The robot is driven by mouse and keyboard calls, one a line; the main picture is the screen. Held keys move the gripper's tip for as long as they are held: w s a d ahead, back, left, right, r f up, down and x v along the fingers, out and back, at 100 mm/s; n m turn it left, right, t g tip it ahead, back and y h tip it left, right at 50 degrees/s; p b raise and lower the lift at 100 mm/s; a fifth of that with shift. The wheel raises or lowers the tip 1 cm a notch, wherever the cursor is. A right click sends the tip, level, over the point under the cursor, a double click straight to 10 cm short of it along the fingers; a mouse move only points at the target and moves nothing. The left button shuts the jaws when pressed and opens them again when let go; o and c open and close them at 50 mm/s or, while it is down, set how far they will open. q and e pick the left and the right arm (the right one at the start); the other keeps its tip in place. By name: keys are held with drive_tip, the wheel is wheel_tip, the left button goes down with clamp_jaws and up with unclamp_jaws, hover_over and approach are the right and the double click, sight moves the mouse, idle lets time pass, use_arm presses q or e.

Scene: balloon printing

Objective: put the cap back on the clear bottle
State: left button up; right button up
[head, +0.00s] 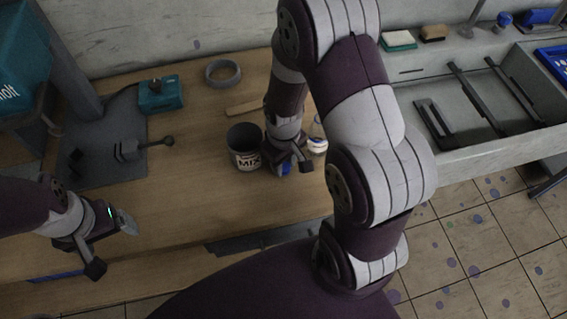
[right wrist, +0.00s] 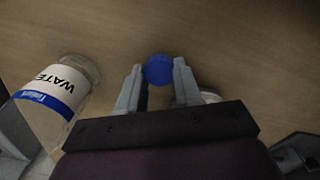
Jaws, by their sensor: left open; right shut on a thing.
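My right gripper (right wrist: 159,82) is shut on the blue cap (right wrist: 158,69), which sits between its fingertips above the wooden table. In the head view, this gripper (head: 288,168) is low over the table's front part, beside the MIX cup, with a bit of blue showing at it. The clear bottle (right wrist: 85,68), with a white and blue WATER label, is left of the gripper in the right wrist view, apart from the cap. In the head view, a white and blue piece right of the gripper looks like this bottle (head: 318,146), mostly hidden by my arm. My left gripper (head: 112,243) is open and empty at the left.
The MIX cup (head: 246,160) stands just left of my right gripper. A grey ring (head: 222,73), a teal box (head: 161,95) and a grey plate with a handled tool (head: 105,150) lie further back and left. The table's left front is clear. A sink counter (head: 440,85) lies at the right.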

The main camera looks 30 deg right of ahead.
sight(288, 168)
drive_tip(key=r, duration=0.2)
drive_tip(key=s+r, duration=0.1)
drive_tip(key=r, duration=0.1)
drive_tip(key=shift+d, duration=0.35)
drive_tip(key=s+d+r, duration=0.5)
drive_tip(key=s+r, duration=0.1)
drive_tip(key=s, duration=0.3)
drive_tip(key=shift+d+r, duration=0.1)
